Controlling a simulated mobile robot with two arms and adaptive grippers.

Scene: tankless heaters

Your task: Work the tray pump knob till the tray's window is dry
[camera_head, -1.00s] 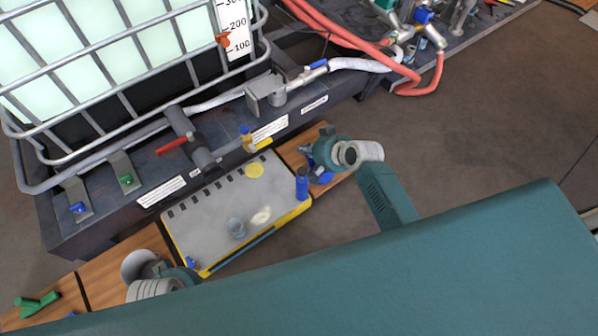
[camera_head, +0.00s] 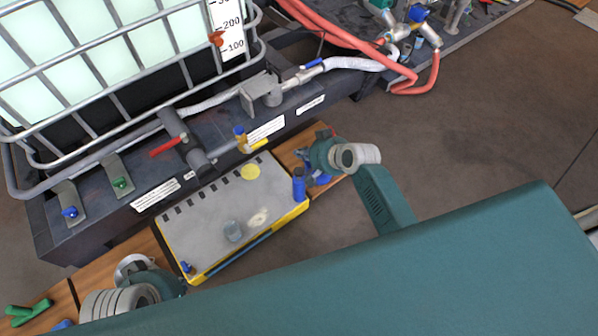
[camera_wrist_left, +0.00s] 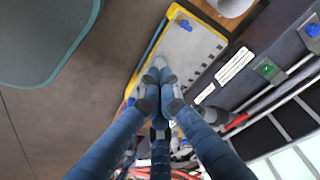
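The grey tray (camera_head: 205,205) with a yellow rim lies in front of the dark tank base. A tall blue knob (camera_head: 299,185) stands at its right end; a small blue knob (camera_head: 187,267) sits at its near left corner, also in the left wrist view (camera_wrist_left: 185,24). I cannot tell which is the pump knob. A round grey piece (camera_head: 232,231) and a pale patch (camera_head: 258,216) show on top; the window is not clear. My left gripper (camera_head: 158,284) is left of the tray, fingers hidden; its fingertips (camera_wrist_left: 162,74) show close together. My right gripper (camera_head: 309,163) is beside the tall knob.
A caged tank (camera_head: 100,50) stands behind on a dark base with a red-handled valve (camera_head: 166,147). Red hoses (camera_head: 340,38) run at the back right. A green piece (camera_head: 28,312) lies on the planks at left. Floor is clear at right.

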